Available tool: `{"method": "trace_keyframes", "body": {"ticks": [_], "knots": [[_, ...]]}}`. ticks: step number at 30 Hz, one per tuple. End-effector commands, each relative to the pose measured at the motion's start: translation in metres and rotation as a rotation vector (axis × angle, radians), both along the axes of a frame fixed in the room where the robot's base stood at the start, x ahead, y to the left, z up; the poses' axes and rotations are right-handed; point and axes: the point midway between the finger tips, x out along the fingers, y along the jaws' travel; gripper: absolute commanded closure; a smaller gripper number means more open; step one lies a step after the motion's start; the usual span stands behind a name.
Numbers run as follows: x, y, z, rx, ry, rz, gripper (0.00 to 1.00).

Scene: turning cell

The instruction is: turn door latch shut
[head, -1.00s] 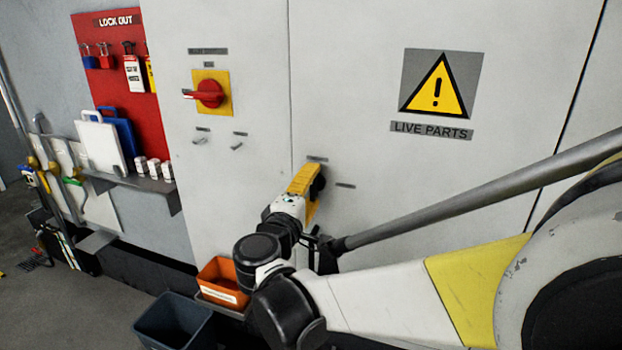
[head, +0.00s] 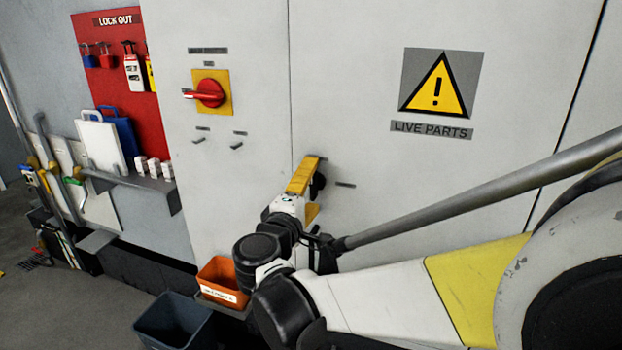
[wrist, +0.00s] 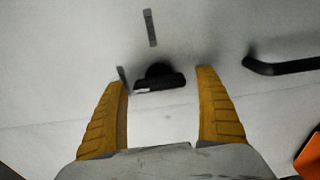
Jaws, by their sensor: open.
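The door latch is a black knob with a crossbar (wrist: 160,82) on the pale cabinet door. In the wrist view the bar lies roughly level, between my two yellow fingers, with gaps at both ends. My gripper (wrist: 159,76) is open and empty, with one finger on each side of the latch. The depth of the fingertips relative to the bar is hard to tell. In the head view my gripper (head: 313,184) is at the door, and the latch (head: 319,182) is mostly hidden behind the upper finger.
A black handle (wrist: 285,66) sits beside the latch in the wrist view. An orange bin (head: 221,281) and a dark bin (head: 175,322) stand below left. A red rotary switch (head: 209,93) is up left. The door around the latch is mostly bare.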

Motion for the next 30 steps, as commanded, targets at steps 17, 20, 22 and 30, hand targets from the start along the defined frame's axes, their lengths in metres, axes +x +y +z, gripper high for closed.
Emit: {"method": "trace_keyframes", "body": {"ticks": [17, 20, 22, 30], "knots": [[-0.098, 0.035, 0.000, 0.000, 0.000, 0.004, 0.17], [-0.108, 0.038, 0.000, 0.000, 0.000, 0.003, 0.17], [-0.111, 0.038, 0.000, 0.000, 0.000, 0.001, 0.17], [-0.113, 0.038, 0.000, 0.000, 0.000, 0.000, 0.17]]}}
